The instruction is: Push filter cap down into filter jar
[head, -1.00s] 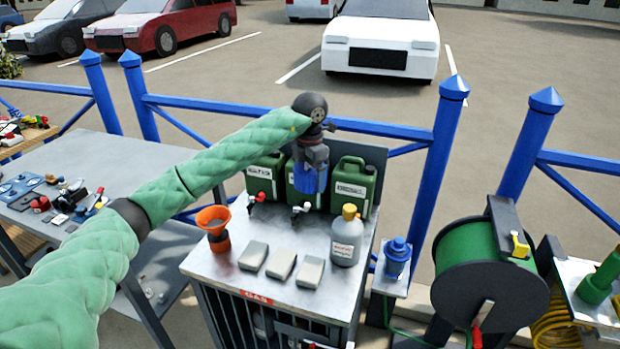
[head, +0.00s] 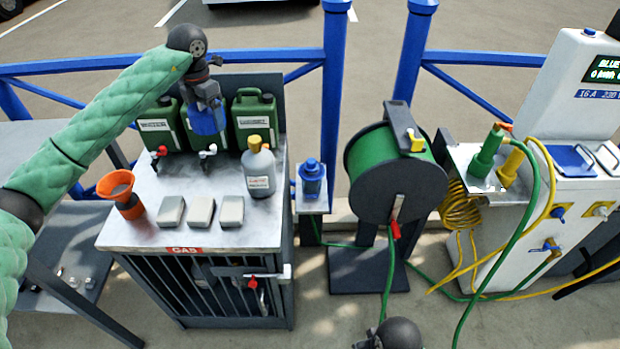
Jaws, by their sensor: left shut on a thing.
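My left gripper (head: 209,92) is shut on a blue cylindrical piece (head: 207,121). It holds the piece in front of the middle green canister, above the back of the metal cabinet top. The fingers partly hide the piece's upper end, and I cannot tell whether it is the cap or the jar. Another blue filter-like part (head: 312,184), with a narrower blue top, stands upright on a small shelf right of the cabinet. It is apart from my left gripper. A dark rounded joint of my right arm shows at the bottom edge; its gripper fingers are out of view.
The cabinet top (head: 190,236) carries an orange funnel (head: 121,192), several grey blocks, a grey bottle (head: 259,170) and green canisters (head: 254,119). A green hose reel (head: 388,172) stands right of the small shelf (head: 311,207). A blue railing (head: 95,62) runs behind.

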